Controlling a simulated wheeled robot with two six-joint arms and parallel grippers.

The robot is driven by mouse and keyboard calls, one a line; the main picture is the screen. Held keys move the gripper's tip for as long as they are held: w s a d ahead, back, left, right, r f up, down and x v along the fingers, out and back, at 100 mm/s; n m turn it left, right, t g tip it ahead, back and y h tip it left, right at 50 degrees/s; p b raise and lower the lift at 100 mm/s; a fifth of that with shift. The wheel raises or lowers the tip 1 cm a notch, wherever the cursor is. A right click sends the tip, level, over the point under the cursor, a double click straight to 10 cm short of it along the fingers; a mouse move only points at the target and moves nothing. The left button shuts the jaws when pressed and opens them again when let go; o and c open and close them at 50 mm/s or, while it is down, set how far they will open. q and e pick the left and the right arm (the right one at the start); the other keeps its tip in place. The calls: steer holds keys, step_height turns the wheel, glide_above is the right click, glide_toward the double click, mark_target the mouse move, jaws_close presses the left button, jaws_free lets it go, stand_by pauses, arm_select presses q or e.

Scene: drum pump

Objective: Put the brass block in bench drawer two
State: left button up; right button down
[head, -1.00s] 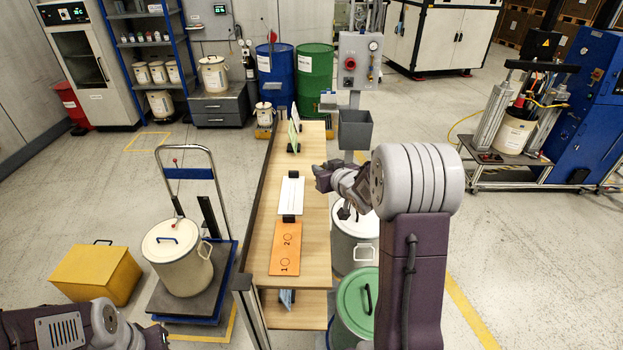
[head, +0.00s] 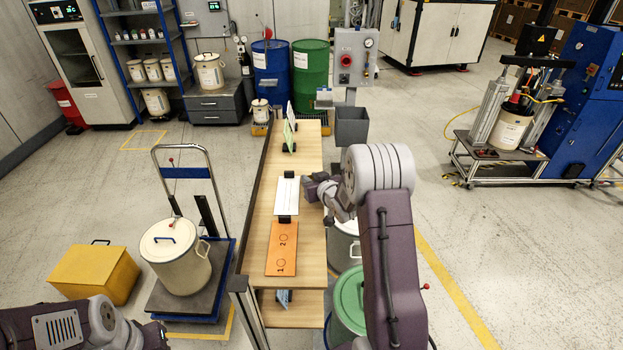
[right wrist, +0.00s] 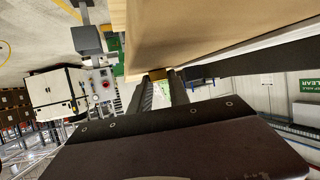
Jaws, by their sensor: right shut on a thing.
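My right gripper (head: 310,188) is over the right side of the wooden bench (head: 316,240), beside the white board. In the right wrist view its two dark fingers (right wrist: 164,88) are shut on the brass block (right wrist: 158,74), a small yellow-brown piece at the fingertips. The block is too small or hidden to make out in the head view. An orange panel (head: 282,252) marked 1 and 2 lies on the near part of the bench top. No open drawer can be made out. My left arm shows at the lower left; its fingers cannot be made out.
A lidded drum on a trolley (head: 222,285) is left of the bench. A green-lidded drum (head: 347,300) and a pale drum (head: 343,250) stand close to its right side.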

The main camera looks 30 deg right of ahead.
steer(key=c, duration=1.6)
jaws_free()
steer(key=shift+s+a+f, duration=0.1)
steer(key=shift+o, duration=0.4)
